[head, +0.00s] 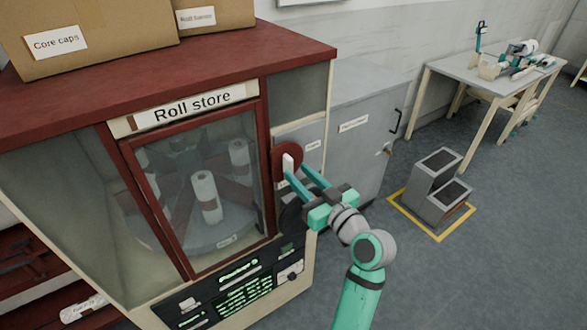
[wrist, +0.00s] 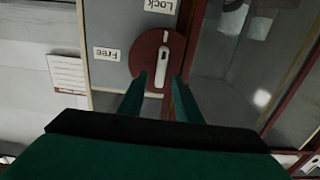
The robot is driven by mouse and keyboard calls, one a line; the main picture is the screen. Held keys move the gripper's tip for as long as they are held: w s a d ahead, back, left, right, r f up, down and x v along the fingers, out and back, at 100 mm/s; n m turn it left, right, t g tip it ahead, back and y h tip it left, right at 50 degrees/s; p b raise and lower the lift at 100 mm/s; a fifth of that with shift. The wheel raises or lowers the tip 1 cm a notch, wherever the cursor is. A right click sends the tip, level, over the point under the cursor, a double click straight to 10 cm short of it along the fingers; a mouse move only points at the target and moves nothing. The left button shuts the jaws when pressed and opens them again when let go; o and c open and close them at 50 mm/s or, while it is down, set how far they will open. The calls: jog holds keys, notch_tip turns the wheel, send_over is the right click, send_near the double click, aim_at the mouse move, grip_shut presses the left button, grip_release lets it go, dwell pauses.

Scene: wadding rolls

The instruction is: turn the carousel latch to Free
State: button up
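The carousel latch is a red disc (head: 278,156) with a white handle (head: 288,163), on the grey panel right of the roll store door. In the wrist view, which is upside down, the red disc (wrist: 141,65) carries the white handle (wrist: 163,58) lengthwise in the picture, in line with the Lock label (wrist: 158,5). The Free label (wrist: 110,54) is left of the disc there. My gripper (head: 294,169) is open at the latch. In the wrist view its fingers (wrist: 159,80) lie either side of the handle's lower part, with gaps showing. Contact is not visible.
The roll store's glass door (head: 200,180) shows white rolls (head: 206,196) on a carousel. A control panel (head: 240,290) is below. A grey cabinet (head: 355,125) stands to the right, with a grey step (head: 438,190) on the floor beyond. Cardboard boxes (head: 95,50) sit on top.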

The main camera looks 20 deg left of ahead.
aim_at(291, 167)
jog(key=shift+x, duration=1.8)
grip_shut()
